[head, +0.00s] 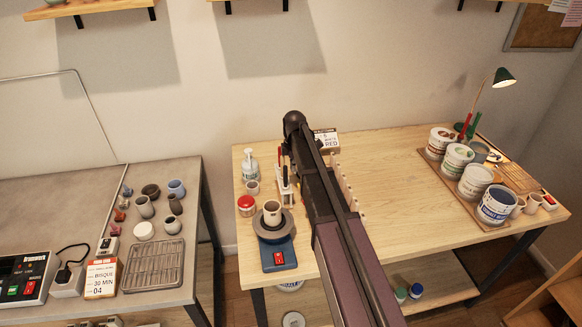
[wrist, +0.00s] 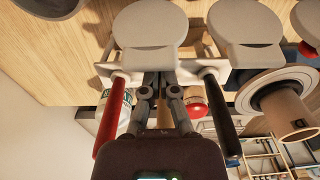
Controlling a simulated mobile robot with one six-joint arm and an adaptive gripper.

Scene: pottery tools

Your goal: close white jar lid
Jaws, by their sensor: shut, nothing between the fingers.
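My gripper (wrist: 158,82) is shut and empty in the wrist view, between a red-handled tool (wrist: 111,115) and a black-handled tool (wrist: 222,115) at the tool rack. In the head view my arm hides it. A row of white glaze tubs (head: 473,182) stands on a board at the right. I cannot tell which one is the white jar.
A potter's wheel (head: 277,250) with a cup stands front left on the wooden table (head: 400,205). A pump bottle (head: 250,165) and a desk lamp (head: 503,77) stand further back.

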